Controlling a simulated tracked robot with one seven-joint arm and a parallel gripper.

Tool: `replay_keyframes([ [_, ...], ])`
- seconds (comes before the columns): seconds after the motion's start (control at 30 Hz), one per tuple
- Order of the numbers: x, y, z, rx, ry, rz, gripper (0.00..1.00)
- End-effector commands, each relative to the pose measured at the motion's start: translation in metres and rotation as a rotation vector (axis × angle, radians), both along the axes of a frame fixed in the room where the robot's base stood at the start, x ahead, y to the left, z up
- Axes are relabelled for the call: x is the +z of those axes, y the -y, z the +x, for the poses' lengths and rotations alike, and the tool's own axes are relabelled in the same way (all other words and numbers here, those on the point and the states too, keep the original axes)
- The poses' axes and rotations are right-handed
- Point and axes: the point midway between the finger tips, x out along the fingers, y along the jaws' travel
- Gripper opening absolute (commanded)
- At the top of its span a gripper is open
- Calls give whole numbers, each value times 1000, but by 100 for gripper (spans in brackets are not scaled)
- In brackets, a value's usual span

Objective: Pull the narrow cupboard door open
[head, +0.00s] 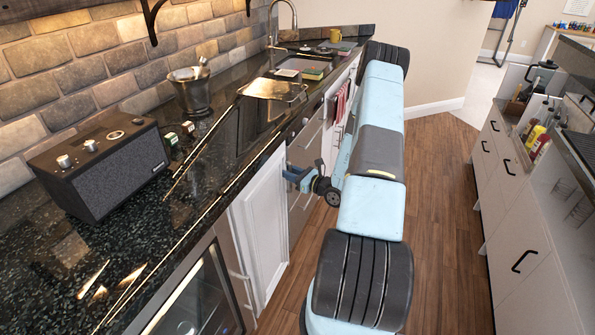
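The narrow cupboard door (262,225) is a white panelled door under the black counter, between the glass-fronted cooler and the grey drawer fronts. I see no handle clearly on the door.
A glass-fronted cooler (200,295) stands left of the door. The black counter (150,230) holds a speaker (105,165), a metal bucket (190,92) and a tray (273,90). White drawers (520,225) line the right side. The wooden floor (440,200) between is clear.

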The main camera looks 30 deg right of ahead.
Motion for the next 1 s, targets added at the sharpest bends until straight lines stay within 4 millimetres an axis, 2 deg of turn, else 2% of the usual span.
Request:
replay_keyframes([
  [0.07, 0, 0, 0, 0, 0, 0, 32],
  [0.4, 0, 0, 0, 0, 0, 0, 0],
  [0.77, 0, 1, 0, -1, 0, -1, 0],
  [0.8, 2, 56, 1, -12, 9, -18, 0],
  [0.83, 0, 35, 0, -7, 4, -5, 0],
  [0.87, 0, 27, -1, -8, 3, -3, 0],
  [1.0, 1, 12, -3, -23, 2, -4, 0],
])
